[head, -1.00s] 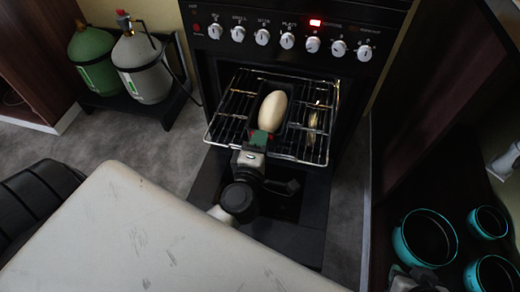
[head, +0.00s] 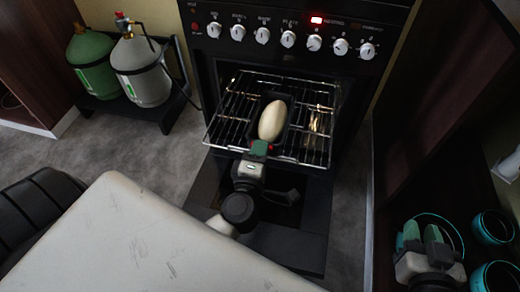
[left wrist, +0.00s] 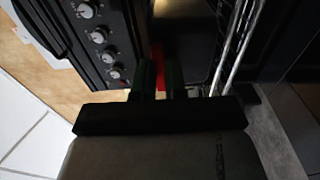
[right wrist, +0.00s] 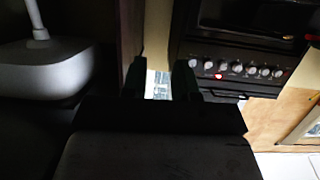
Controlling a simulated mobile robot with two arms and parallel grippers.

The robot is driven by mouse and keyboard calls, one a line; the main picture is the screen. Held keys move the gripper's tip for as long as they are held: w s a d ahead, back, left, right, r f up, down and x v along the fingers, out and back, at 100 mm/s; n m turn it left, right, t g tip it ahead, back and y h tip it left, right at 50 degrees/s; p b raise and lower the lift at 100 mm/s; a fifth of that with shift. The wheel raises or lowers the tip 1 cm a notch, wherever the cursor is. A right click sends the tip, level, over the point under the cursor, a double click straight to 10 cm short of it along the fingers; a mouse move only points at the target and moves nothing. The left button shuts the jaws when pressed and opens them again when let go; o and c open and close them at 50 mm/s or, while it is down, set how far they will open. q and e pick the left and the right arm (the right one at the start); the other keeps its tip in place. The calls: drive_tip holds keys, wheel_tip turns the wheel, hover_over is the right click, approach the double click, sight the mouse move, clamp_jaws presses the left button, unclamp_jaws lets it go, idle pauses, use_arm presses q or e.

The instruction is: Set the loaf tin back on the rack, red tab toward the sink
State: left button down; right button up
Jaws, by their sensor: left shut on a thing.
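The dark loaf tin (head: 288,126) with a pale loaf (head: 272,119) in it is at the middle of the wire rack (head: 222,122), which sticks out of the open oven. I cannot tell whether it rests on the wires. Its red tab (head: 270,147) is at the near end, pointing away from the oven. My left gripper (head: 260,150) is shut on the tab; the left wrist view shows the red tab (left wrist: 157,68) between the fingers. My right gripper (head: 422,236) is open and empty at the lower right, by the teal pots. I cannot identify the sink.
The oven front with knobs (head: 287,39) stands behind the rack. Gas bottles (head: 142,72) stand on a low black stand at left. Several teal pots (head: 490,224) are at lower right. A grey basin-like thing (right wrist: 45,72) shows in the right wrist view.

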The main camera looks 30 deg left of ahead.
use_arm(q)
drive_tip(key=shift+f, duration=0.3)
use_arm(e)
drive_tip(key=shift+w+a+r+t+y, duration=0.1)
drive_tip(key=shift+w+r+t+y, duration=0.1)
drive_tip(key=shift+r+t+y, duration=0.15)
drive_tip(key=shift+r, duration=0.1)
use_arm(q)
drive_tip(key=shift+f+b, duration=0.2)
drive_tip(key=shift+b, duration=0.1)
drive_tip(key=c, duration=1.2)
unclamp_jaws()
drive_tip(key=shift+f, duration=0.1)
drive_tip(key=shift+o, duration=0.2)
use_arm(e)
drive_tip(key=shift+w+a+r+t, duration=0.1)
drive_tip(key=shift+a+r+t, duration=0.05)
drive_tip(key=shift+r+t, duration=0.25)
